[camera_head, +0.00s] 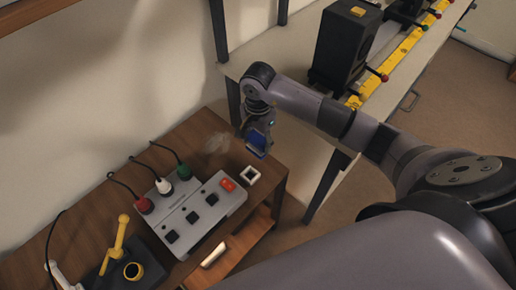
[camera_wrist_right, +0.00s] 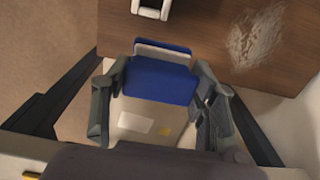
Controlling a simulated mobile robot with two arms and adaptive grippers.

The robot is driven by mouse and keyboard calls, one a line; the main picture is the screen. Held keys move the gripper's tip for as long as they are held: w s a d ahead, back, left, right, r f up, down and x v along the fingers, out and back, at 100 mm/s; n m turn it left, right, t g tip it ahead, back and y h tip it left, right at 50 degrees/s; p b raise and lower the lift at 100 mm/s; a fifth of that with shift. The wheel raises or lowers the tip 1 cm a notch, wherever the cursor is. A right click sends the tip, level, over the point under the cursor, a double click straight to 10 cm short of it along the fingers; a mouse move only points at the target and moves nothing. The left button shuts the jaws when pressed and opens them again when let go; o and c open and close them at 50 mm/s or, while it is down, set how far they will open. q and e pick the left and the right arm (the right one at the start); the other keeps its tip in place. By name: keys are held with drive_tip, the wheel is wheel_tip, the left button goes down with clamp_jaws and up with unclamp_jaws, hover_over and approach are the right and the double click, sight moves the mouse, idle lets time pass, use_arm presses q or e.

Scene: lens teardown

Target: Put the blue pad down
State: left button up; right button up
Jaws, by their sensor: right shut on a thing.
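My right gripper (camera_head: 259,133) is shut on the blue pad (camera_head: 256,147), with one finger on each side of it in the right wrist view (camera_wrist_right: 159,84). The pad is a blue block with a pale layer along its far edge. It is held above the right end of the wooden table (camera_head: 185,140), apparently clear of the surface. Much of the gripper is small and dark in the head view. My left gripper is not in view.
A small white square frame (camera_head: 250,174) with a dark centre stands near the table's right edge. A pale smudge (camera_head: 217,143) marks the wood nearby. A grey switch box (camera_head: 200,214) with cables and a yellow-handled tool (camera_head: 116,245) lie left. A higher bench (camera_head: 300,60) stands behind.

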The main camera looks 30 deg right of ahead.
sight(258, 150)
drive_tip(key=shift+f, duration=2.7)
drive_tip(key=shift+f, duration=0.15)
drive_tip(key=o, duration=1)
wheel_tip(258, 150, up, 12)
drive_tip(key=shift+r+b, duration=0.2)
drive_tip(key=shift+b, duration=0.15)
